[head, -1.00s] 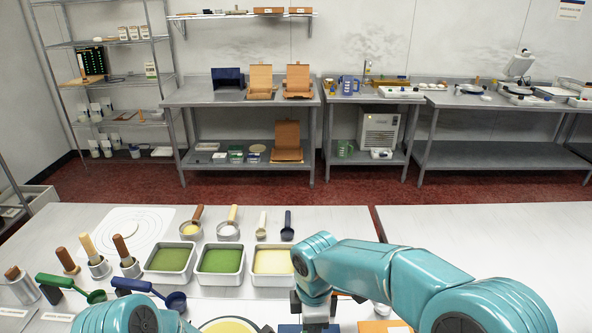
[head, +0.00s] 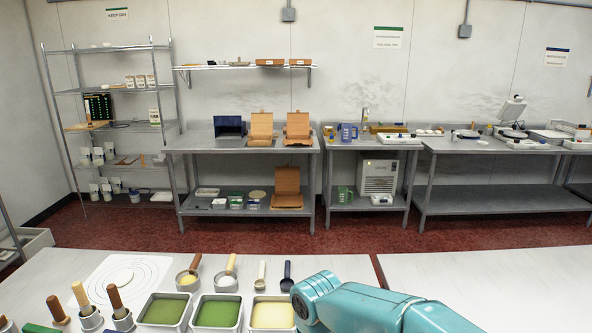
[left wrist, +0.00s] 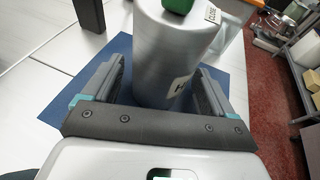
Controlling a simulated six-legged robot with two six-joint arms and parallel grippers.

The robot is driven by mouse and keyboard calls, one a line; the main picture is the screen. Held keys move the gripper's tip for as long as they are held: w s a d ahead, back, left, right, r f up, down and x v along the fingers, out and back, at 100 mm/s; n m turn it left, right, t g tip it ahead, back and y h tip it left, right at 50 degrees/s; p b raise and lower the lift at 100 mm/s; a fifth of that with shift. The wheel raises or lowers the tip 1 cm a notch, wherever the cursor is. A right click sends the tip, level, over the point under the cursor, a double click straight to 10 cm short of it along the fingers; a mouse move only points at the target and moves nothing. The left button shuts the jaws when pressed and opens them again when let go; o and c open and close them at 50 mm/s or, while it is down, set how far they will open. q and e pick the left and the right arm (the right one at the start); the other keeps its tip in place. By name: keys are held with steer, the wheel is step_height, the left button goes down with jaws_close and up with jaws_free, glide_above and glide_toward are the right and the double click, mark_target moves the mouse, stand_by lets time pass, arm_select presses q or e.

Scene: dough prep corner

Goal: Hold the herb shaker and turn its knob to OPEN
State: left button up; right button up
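The herb shaker (left wrist: 163,55) is a silver-grey cylinder in the left wrist view, with a green knob (left wrist: 177,4) cut off at the top edge. A small label (left wrist: 213,14) with unreadable lettering is beside the knob, and another label, partly hidden, is lower on the body. My left gripper (left wrist: 160,78) has one dark finger on each side of the shaker. A narrow gap seems to show at the left finger; contact at the right finger is unclear. The head view shows no shaker and neither gripper, only my right arm at the bottom.
A blue mat (left wrist: 60,95) lies under the shaker. In the head view, tubs of green (head: 165,310) and pale filling (head: 272,314), scoops and wooden-handled tools crowd the near table's left half. The table right of my arm is clear (head: 500,285).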

arm_select(q)
steer(key=shift+o, duration=0.6)
